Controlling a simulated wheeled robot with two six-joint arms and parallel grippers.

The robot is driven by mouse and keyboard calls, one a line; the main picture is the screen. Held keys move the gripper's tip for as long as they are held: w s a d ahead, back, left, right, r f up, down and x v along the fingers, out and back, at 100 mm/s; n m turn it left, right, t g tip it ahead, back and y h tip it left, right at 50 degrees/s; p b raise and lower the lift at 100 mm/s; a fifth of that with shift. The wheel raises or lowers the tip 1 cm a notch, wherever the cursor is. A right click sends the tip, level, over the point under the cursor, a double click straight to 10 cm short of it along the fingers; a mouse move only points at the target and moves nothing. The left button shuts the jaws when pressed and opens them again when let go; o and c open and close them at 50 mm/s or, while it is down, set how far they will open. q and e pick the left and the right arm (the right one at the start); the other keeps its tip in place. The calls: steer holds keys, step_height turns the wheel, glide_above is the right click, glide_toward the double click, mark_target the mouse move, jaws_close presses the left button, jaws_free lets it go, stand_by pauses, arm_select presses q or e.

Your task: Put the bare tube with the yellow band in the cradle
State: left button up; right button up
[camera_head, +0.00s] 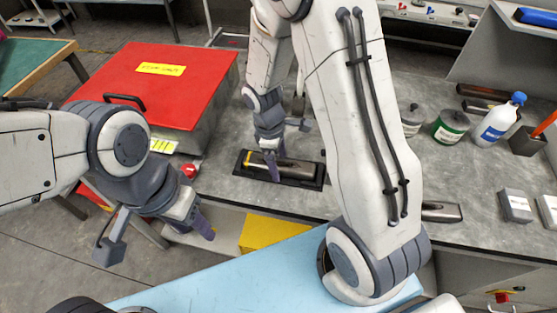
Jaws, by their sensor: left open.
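A bare metal tube with a yellow band (300,168) lies in the black cradle (318,184) on the grey bench; the band is at the tube's left end. My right gripper (275,162) reaches down over the cradle, with one finger on the near side of the tube and one on the far side. Whether the fingers press on the tube I cannot tell. My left gripper (202,222) is open and empty, in front of the bench at the lower left, apart from the tube.
Another metal tube (441,212) is partly hidden behind my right arm. A green-labelled can (450,128), a white bottle (497,122) and grey blocks (515,206) stand on the right. A red-lidded box (150,85) is at the left. A yellow box (265,233) sits below the bench edge.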

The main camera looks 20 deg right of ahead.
steer(key=shift+r, duration=0.1)
step_height(320, 180, up, 12)
steer(key=w+a, duration=0.1)
steer(key=s+a+r+m+y, duration=0.1)
steer(key=s+a+r+m, duration=0.1)
steer(key=s+a, duration=0.3)
steer(key=s+a+r+m+t+y, duration=0.1)
steer(key=s+a, duration=0.5)
steer(key=s, duration=0.8)
steer(key=shift+a+r+m, duration=0.3)
steer(key=shift+r+m, duration=0.15)
steer(key=shift+m, duration=0.05)
